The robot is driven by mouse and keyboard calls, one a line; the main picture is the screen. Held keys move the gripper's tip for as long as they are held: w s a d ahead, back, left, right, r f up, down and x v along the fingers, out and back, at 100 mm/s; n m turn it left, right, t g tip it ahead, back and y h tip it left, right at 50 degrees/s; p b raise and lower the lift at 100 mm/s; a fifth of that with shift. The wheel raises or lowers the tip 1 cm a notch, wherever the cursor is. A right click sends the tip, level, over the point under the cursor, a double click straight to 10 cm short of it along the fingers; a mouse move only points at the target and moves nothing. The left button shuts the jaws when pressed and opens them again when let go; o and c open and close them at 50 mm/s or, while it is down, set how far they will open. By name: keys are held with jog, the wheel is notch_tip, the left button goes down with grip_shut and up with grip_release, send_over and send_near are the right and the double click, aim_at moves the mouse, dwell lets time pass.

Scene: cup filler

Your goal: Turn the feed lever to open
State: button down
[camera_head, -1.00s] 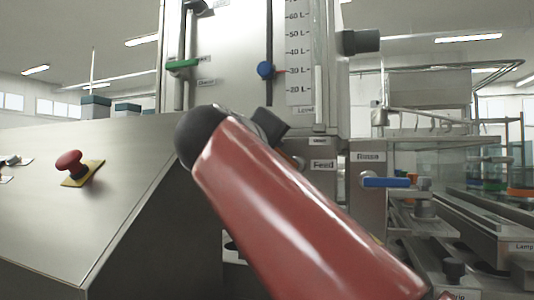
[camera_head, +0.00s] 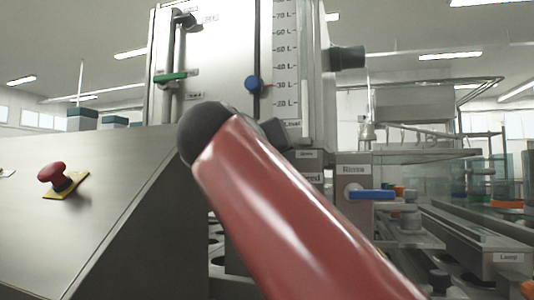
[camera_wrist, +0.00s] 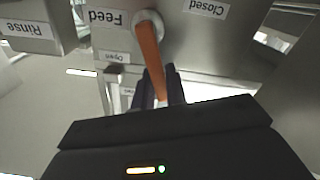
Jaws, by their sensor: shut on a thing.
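The feed lever (camera_wrist: 150,50) is a long orange handle in the wrist view, on a pale round pivot on a metal face. My gripper (camera_wrist: 160,92) is shut on its free end, with a dark finger on each side. The lever runs from the pivot down the picture, tilted slightly right. The Feed label (camera_wrist: 106,18) is left of the pivot, the Closed label (camera_wrist: 207,7) at upper right, and an Open label (camera_wrist: 117,57) at lower left; all read upside down. In the head view my red arm hides the lever and gripper; part of the Feed label (camera_head: 312,178) shows.
The rinse lever (camera_head: 370,195) is blue and sits just right of the feed area. A red stop button (camera_head: 52,173) is on the sloped console at left. A green handle (camera_head: 170,78) and blue knob (camera_head: 252,83) are above. A conveyor (camera_head: 470,235) runs at right.

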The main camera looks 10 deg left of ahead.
jog(key=shift+f, duration=0.1)
jog(key=c, duration=1.4)
grip_release()
jog(key=shift+c, duration=0.2)
jog(key=s+b, duration=0.1)
jog(key=s, duration=0.6)
jog(key=shift+s+a, duration=0.3)
jog(key=shift+s, duration=0.1)
jog(key=shift+c, duration=0.2)
